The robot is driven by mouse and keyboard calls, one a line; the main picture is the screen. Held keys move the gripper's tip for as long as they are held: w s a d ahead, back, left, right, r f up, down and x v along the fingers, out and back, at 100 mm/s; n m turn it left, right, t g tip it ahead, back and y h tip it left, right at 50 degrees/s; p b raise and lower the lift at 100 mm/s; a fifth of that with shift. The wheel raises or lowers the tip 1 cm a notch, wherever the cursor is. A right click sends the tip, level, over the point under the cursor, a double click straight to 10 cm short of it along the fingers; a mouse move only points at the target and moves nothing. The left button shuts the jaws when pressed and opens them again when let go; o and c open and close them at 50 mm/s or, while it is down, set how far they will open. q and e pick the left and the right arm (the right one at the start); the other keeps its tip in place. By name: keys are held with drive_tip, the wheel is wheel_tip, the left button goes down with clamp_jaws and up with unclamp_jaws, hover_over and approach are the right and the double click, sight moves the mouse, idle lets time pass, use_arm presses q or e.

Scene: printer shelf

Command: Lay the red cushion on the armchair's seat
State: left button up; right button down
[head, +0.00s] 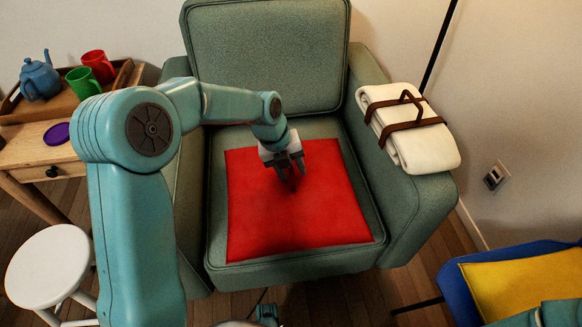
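The red cushion (325,218) lies flat on the seat of the green armchair (268,50). It covers most of the seat, with green seat fabric (216,190) showing along its edges. My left gripper (291,184) points down over the upper middle of the cushion, with its dark fingertips at or just above the red fabric. I cannot tell whether the fingers pinch a bit of cushion or stand free. My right gripper is not in view.
A cream blanket with brown straps (420,150) lies on the right armrest. At left are a wooden side table (30,148) with a tray, blue teapot (40,80), red and green mugs, and a white stool (48,265).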

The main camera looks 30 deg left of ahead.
use_arm(q)
drive_tip(key=shift+r+p, duration=0.3)
drive_tip(key=shift+r, duration=0.05)
drive_tip(key=p+v, duration=0.3)
drive_tip(key=v, duration=0.8)
drive_tip(key=shift+r+p, duration=0.3)
drive_tip(key=shift+r, duration=0.1)
drive_tip(key=shift+s+a, duration=0.1)
drive_tip(key=shift+a, duration=0.05)
